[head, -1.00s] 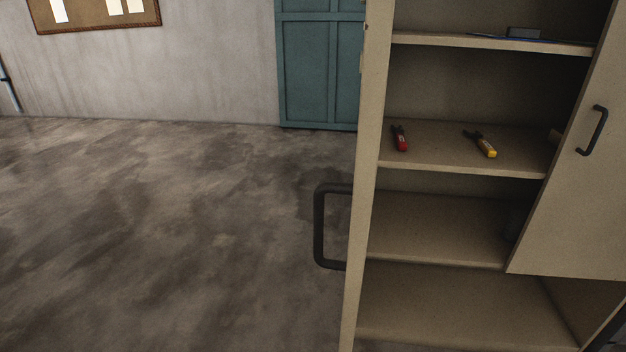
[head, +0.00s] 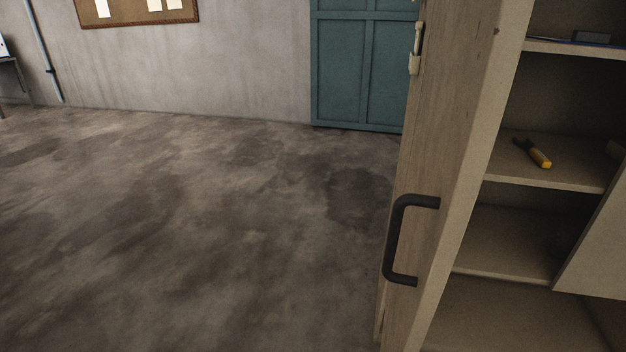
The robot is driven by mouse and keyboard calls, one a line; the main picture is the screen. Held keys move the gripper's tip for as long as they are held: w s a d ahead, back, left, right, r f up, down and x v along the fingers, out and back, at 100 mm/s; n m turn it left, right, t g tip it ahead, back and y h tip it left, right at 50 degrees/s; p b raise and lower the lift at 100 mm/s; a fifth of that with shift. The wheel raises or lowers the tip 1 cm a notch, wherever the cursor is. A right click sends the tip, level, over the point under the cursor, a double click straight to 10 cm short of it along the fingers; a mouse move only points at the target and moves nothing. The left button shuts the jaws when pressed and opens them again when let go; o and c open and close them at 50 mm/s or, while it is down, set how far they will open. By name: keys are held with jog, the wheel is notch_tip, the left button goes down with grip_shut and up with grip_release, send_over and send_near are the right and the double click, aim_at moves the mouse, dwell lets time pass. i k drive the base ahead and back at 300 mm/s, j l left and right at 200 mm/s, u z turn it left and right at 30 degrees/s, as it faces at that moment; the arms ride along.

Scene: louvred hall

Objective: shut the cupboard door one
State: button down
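A cupboard (head: 520,318) stands at the right, with its shelves exposed. A wood-grained door (head: 440,130) with a pale front edge stands open at its left side, swung out toward me and seen at a steep angle. A black bar handle (head: 395,240) sticks out from the door's left face. At the right edge, a second pale panel (head: 600,250), another door, covers part of the shelves. Which door is number one is not marked. My gripper is not in view, and nothing is seen touching either door.
A yellow-handled tool (head: 539,157) lies on a middle shelf, and a dark grey block (head: 591,37) on an upper one. A teal panelled door (head: 360,75) and a pinboard (head: 140,10) are on the back wall. The concrete floor (head: 190,230) at left is clear.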

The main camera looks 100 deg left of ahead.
aim_at(475, 47)
jog(key=k+u, duration=0.1)
jog(key=u, duration=0.35)
jog(key=k+u, duration=0.15)
jog(key=u, duration=0.35)
jog(key=k+u, duration=0.15)
jog(key=u, duration=0.3)
jog(key=k+u, duration=0.1)
jog(key=u, duration=0.35)
jog(key=k+u, duration=0.15)
jog(key=u, duration=0.35)
jog(key=k+l, duration=0.1)
jog(key=k, duration=0.1)
